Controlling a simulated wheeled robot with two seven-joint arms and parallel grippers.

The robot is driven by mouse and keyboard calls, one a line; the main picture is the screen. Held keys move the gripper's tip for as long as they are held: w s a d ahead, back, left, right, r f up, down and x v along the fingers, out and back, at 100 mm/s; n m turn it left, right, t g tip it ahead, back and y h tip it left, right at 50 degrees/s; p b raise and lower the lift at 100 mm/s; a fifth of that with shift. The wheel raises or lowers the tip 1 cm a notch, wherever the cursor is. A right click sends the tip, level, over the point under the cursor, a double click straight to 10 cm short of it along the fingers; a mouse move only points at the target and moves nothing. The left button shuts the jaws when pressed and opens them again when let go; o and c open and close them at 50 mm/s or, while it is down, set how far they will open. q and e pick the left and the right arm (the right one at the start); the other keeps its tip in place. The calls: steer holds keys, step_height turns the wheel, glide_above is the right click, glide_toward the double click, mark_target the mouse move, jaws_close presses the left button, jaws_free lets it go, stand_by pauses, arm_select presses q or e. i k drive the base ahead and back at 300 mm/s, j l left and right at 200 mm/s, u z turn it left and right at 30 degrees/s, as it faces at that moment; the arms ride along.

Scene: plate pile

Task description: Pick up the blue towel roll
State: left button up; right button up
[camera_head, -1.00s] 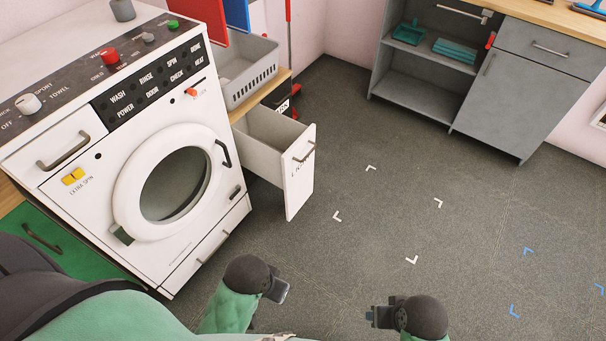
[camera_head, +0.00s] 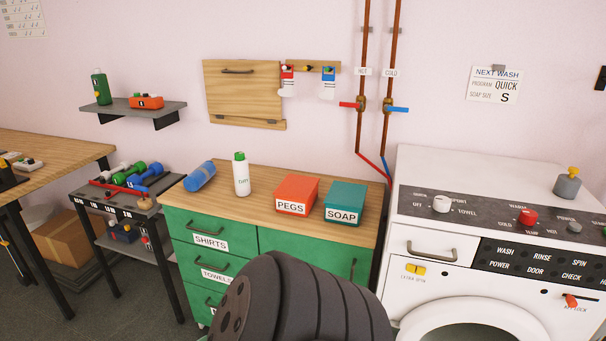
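The blue towel roll (camera_head: 200,176) lies on its side near the left end of the wooden top of the green cabinet (camera_head: 233,199). It lies tilted in the picture and is fully visible. A white bottle with a green cap (camera_head: 241,175) stands upright just to its right, a little apart. Neither of my grippers is in view. A dark part of my own body covers the lower middle of the picture and hides part of the cabinet front.
An orange PEGS box (camera_head: 297,194) and a teal SOAP box (camera_head: 345,203) sit right of the bottle. The white washing machine (camera_head: 420,240) stands right of the cabinet. A rack with dumbbells (camera_head: 136,176) stands to the left. A wall shelf (camera_head: 134,110) hangs above.

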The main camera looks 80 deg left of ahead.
mark_target(201, 175)
steer(key=u, duration=3.4)
steer(key=i+j, duration=0.2)
